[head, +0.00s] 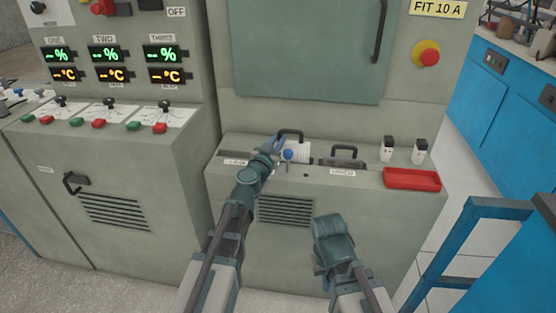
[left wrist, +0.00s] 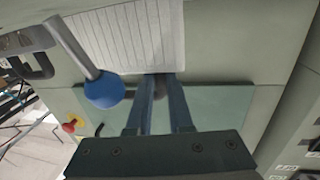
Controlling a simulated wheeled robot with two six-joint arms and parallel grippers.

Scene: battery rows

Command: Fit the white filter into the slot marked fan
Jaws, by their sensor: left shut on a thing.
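The filter's lower edge is hidden in the head view. A slot (head: 234,154) with a blurred label lies to its left; I cannot read the label. My right gripper (head: 328,262) hangs low before the cabinet; its fingers are unclear.
A lever with a blue ball (head: 288,155) stands close to the filter; its ball (left wrist: 104,90) is beside my fingers. Another black handle (head: 343,150) rises from the right slot.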

